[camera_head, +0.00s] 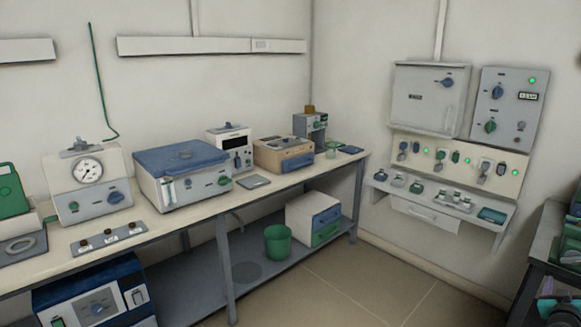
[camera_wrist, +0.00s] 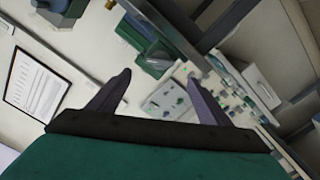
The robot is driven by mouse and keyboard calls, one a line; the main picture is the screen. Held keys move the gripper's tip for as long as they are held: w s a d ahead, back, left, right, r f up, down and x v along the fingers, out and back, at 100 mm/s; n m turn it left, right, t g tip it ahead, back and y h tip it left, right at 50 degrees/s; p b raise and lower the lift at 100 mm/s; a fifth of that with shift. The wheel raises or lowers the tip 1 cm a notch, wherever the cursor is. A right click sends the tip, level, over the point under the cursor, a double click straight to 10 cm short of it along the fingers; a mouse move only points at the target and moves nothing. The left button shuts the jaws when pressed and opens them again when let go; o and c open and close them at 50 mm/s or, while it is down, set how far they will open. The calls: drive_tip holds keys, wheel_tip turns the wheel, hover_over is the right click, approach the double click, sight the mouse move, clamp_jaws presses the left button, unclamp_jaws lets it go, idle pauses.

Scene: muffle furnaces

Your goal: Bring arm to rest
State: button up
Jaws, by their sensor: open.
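My gripper (camera_wrist: 160,95) shows in the wrist view, with two dark fingers spread wide apart and nothing between them. It is open and empty. Behind the fingers is a tilted view of a wall, a light panel with small knobs (camera_wrist: 168,100) and green-and-grey equipment (camera_wrist: 150,50). The fingers do not appear to touch any of it.
In the head view a long workbench (camera_head: 258,190) carries a blue-lidded box (camera_head: 185,175), a gauge unit (camera_head: 88,185) and other instruments. A green bin (camera_head: 278,243) stands on its lower shelf. Control panels (camera_head: 430,98) hang at right above a small shelf. The tiled floor (camera_head: 375,285) is clear.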

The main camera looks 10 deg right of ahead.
approach(571, 261)
drive_tip(key=shift+w+d+r, duration=0.1)
drive_tip(key=shift+w+d, duration=0.2)
drive_tip(key=shift+d, duration=0.5)
drive_tip(key=shift+s+a, duration=0.15)
drive_tip(key=shift+a, duration=0.05)
drive_tip(key=shift+v, duration=3.35)
drive_tip(key=shift+x, duration=7)
drive_tip(key=shift+a, duration=0.15)
